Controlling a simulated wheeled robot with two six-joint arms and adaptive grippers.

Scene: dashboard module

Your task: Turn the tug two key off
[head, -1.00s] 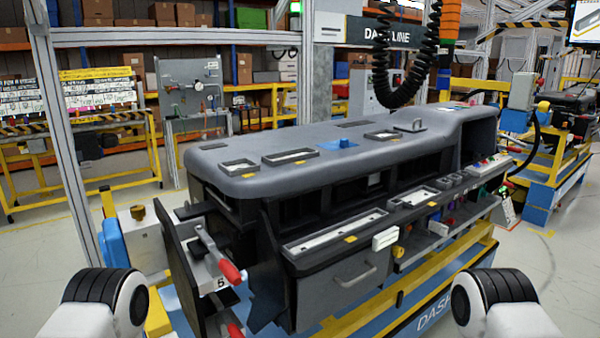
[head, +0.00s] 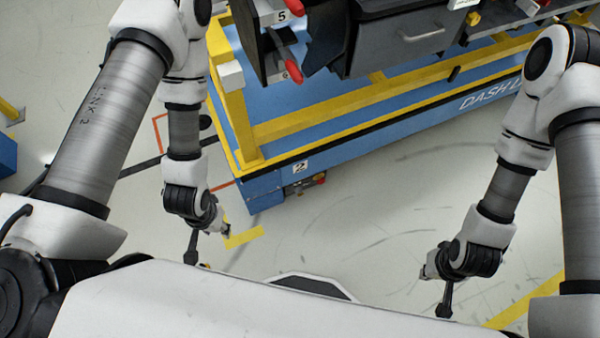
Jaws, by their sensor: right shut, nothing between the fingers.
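A small dark box with a red knob and some yellow parts (head: 305,184) sits low on the near corner of the blue cart base in the head view. A white label reading 2 (head: 299,167) is just above it. The key itself is too small to make out. My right gripper (head: 444,303) points down over the floor at the right, shut and empty, well apart from the box. My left gripper (head: 191,252) hangs over the floor, left of and nearer than the box. It is too small and dark to tell whether it is open.
The blue cart base (head: 340,151) with its yellow frame (head: 330,118) carries the dark dashboard module (head: 385,45). Red-handled clamps (head: 291,68) stick out at its left end. Open grey floor (head: 350,225) lies between my arms and the cart, with yellow tape (head: 243,237) on it.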

